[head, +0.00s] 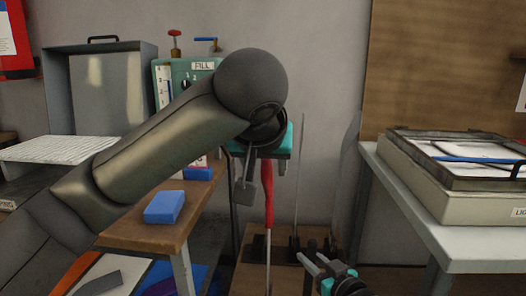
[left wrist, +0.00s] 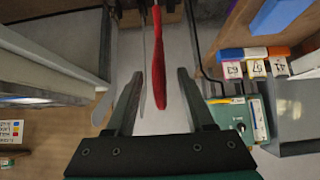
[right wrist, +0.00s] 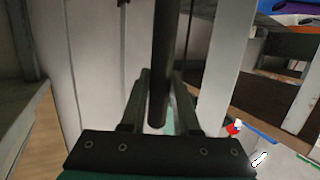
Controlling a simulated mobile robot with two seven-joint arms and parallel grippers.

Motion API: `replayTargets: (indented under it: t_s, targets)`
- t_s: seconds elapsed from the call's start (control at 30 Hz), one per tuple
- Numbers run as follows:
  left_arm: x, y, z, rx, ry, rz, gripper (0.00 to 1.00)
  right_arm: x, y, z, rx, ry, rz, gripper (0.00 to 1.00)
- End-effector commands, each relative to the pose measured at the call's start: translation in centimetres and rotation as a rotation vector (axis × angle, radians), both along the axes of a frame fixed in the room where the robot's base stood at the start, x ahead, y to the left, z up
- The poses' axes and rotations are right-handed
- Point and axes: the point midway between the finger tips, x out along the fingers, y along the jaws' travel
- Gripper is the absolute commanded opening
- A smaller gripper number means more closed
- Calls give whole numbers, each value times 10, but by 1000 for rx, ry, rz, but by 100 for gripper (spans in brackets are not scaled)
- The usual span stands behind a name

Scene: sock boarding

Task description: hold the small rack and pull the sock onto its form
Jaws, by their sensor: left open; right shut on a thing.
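The red sock (head: 268,200) is on the upper part of a thin upright grey form (head: 267,255), whose lower part is bare. A second thin form (head: 299,180) stands bare to its right. The small rack's base (head: 250,262) is brown. My left gripper (left wrist: 158,100) points down over the sock. Its fingers are open, one on each side of the red sock (left wrist: 158,60), with gaps visible. My right gripper (head: 316,262) is low at the right, shut on a dark post (right wrist: 162,60) by the rack. My left arm hides the sock's top end.
A wooden bench (head: 140,235) with a blue block (head: 165,207) stands at the left, near a green fill machine (head: 205,68). A white table (head: 470,240) with a box of frames (head: 450,195) stands at the right. Bare wall shows between them.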

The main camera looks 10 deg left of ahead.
Motion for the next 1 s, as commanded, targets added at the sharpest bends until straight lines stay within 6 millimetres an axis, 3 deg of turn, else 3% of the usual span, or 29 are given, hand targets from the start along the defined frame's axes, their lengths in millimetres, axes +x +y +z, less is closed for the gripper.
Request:
replayTargets:
  t_s: [0.17,0.5,1.0]
  targets:
    - [-28,0,30,2,-11,-4,54,0,0,-1,0,1,0,0]
    - [-59,0,59,1,-8,0,54,0,0,0,0,1,0,0]
    - [-77,0,74,0,-2,0,54,0,0,0,0,1,0,0]
